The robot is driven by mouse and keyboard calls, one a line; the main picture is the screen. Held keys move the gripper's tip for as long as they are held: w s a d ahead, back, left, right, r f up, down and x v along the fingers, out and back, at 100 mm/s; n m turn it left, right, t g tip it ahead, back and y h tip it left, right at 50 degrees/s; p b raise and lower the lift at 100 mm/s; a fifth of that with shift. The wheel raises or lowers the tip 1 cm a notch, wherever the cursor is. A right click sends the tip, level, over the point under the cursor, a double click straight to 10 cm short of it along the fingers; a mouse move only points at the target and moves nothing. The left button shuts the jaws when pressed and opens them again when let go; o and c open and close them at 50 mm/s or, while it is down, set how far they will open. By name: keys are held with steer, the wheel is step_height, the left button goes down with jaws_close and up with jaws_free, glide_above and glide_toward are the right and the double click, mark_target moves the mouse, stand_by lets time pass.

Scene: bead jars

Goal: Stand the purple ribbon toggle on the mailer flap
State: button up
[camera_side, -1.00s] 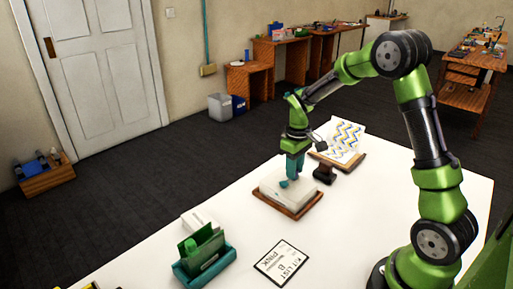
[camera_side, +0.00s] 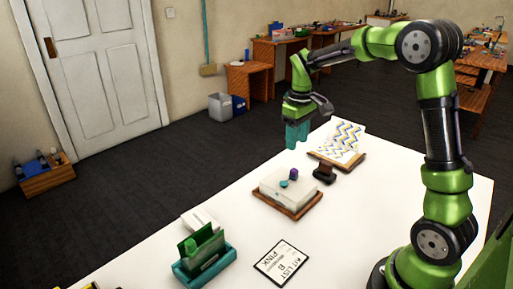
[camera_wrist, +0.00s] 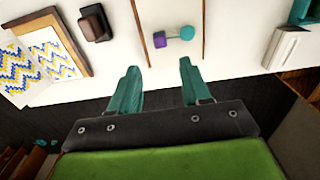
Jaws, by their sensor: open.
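The purple ribbon toggle (camera_side: 293,173) is on the white mailer (camera_side: 272,190), which sits in a wooden tray (camera_side: 297,214). In the wrist view the toggle's purple block (camera_wrist: 160,40) joins by a short pale bar to a round teal end (camera_wrist: 187,33). It appears to lie on its side, the teal end (camera_side: 283,184) nearer the side camera. My gripper (camera_side: 297,141) is raised above and apart from it. In the wrist view its teal fingers (camera_wrist: 160,66) are spread with nothing between them. The flap's edges cannot be made out.
A dark stand (camera_side: 324,174) and a patterned sheet on a board (camera_side: 344,143) are close behind the tray.

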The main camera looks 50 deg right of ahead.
steer(key=s+a+r+m+t, duration=0.2)
steer(key=s+a+r+t, duration=0.2)
steer(key=s+a+r, duration=0.5)
steer(key=s+a+f+m+t+y, duration=0.1)
steer(key=s+a+m+t+y, duration=0.1)
steer(key=s+a, duration=0.4)
steer(key=shift+s+a+f+t, duration=0.3)
steer(key=shift+s+a+t, duration=0.1)
steer(key=shift+s+t, duration=0.3)
